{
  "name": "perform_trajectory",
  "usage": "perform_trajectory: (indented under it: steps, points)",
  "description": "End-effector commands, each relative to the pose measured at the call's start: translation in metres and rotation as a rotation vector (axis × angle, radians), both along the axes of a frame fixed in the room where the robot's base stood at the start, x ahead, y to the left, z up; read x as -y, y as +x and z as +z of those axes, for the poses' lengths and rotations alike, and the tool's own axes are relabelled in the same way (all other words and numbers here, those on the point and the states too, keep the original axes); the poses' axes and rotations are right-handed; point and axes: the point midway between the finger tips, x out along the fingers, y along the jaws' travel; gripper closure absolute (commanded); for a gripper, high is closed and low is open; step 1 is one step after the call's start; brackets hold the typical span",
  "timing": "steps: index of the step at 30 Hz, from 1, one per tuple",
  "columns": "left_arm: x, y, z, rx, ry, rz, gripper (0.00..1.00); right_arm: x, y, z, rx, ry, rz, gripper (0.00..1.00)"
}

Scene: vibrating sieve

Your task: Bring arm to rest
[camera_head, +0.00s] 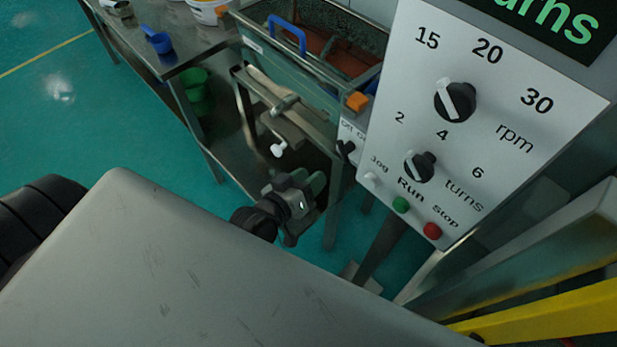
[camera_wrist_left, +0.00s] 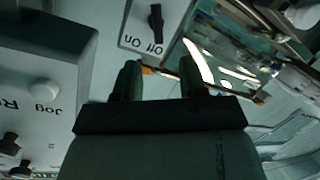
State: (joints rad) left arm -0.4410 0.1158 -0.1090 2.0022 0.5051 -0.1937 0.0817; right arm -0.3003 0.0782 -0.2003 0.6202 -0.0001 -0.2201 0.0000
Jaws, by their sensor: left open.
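My left gripper (camera_head: 303,194) is in the middle of the head view, in front of the sieve's metal frame and left of the control panel. In the left wrist view its two fingers (camera_wrist_left: 160,80) stand apart with nothing between them. The gripper appears clear of the frame and the panel, though the exact distance cannot be told. My right gripper is not in view.
A control panel (camera_head: 385,140) with two knobs and several buttons fills the right. The sieve tub (camera_head: 300,65) with a blue handle (camera_head: 287,35) stands behind the gripper. A metal table (camera_head: 185,50) holds a blue scoop (camera_head: 157,40). Green floor (camera_head: 60,130) is open at left.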

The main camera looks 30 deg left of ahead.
Motion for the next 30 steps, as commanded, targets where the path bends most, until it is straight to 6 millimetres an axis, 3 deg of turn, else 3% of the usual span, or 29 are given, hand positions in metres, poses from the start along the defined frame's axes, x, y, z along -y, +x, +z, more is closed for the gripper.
perform_trajectory:
  steps: [12,16,20,23,30]
  points:
    - [0.000,0.000,-0.001,-0.002,0.000,0.000,0.58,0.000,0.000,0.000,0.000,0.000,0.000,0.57]
    - [0.000,-0.001,-0.023,-0.045,0.024,-0.002,0.58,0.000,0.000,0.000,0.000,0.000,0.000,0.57]
    - [-0.002,-0.010,-0.083,-0.161,0.094,-0.010,0.58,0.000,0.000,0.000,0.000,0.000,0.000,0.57]
    - [-0.005,-0.027,-0.142,-0.282,0.168,-0.027,0.58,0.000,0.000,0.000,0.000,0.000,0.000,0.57]
    - [-0.015,-0.098,-0.270,-0.573,0.347,-0.106,0.58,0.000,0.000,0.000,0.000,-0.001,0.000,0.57]
